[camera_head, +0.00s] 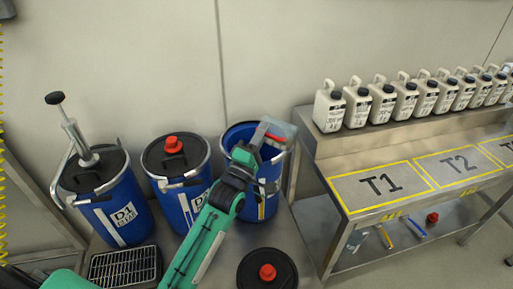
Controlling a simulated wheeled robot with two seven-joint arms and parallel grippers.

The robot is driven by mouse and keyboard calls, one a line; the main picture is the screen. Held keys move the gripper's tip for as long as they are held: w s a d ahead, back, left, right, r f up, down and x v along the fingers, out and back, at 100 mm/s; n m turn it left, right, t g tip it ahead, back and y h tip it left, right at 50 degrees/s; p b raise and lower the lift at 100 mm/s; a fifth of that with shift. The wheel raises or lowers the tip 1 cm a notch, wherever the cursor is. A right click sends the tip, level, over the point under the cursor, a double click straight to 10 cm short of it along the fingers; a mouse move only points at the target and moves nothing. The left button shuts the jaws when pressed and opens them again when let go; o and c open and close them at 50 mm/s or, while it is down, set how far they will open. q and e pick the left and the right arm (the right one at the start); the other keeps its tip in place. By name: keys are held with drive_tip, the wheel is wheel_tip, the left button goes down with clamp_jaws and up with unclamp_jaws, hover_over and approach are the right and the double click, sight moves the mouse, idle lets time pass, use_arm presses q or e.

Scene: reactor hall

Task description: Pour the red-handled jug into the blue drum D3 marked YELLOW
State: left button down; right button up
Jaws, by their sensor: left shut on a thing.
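My left gripper (252,146) is shut on the jug (279,130), a pale grey vessel with a red part showing beside the jaws. The jug is over the right side of the mouth of an open blue drum (271,180); whether it is tilted or pouring I cannot tell. This drum is the third from the left and has no lid on. My arm hides most of its front, so its label cannot be read; a yellowish stripe shows low on it. My right gripper is not in view.
Two lidded blue drums stand to the left: one with a hand pump (78,140), one with a red cap (173,145). A black lid with a red cap (267,271) is in front. A steel bench (325,160) with several white jugs (329,108) stands right.

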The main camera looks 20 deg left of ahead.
use_arm(q)
drive_tip(key=shift+a+f+n+y, duration=0.3)
drive_tip(key=shift+n+y, duration=0.1)
drive_tip(key=shift+n, duration=0.4)
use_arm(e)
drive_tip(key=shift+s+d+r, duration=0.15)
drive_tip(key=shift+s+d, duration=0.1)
use_arm(q)
drive_tip(key=shift+r, duration=0.1)
drive_tip(key=shift+w+a+n+y+p, duration=0.1)
drive_tip(key=shift+a+n+y+p, duration=0.1)
drive_tip(key=shift+n+y+p, duration=0.35)
drive_tip(key=shift+a+n, duration=0.1)
drive_tip(key=shift+n, duration=0.15)
drive_tip(key=shift+r, duration=0.1)
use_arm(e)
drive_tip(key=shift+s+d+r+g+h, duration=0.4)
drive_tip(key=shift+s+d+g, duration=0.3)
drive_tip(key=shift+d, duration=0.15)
use_arm(q)
drive_tip(key=shift+a+n+t+y, duration=0.1)
drive_tip(key=shift+n+t+y, duration=0.2)
drive_tip(key=shift+y, duration=0.05)
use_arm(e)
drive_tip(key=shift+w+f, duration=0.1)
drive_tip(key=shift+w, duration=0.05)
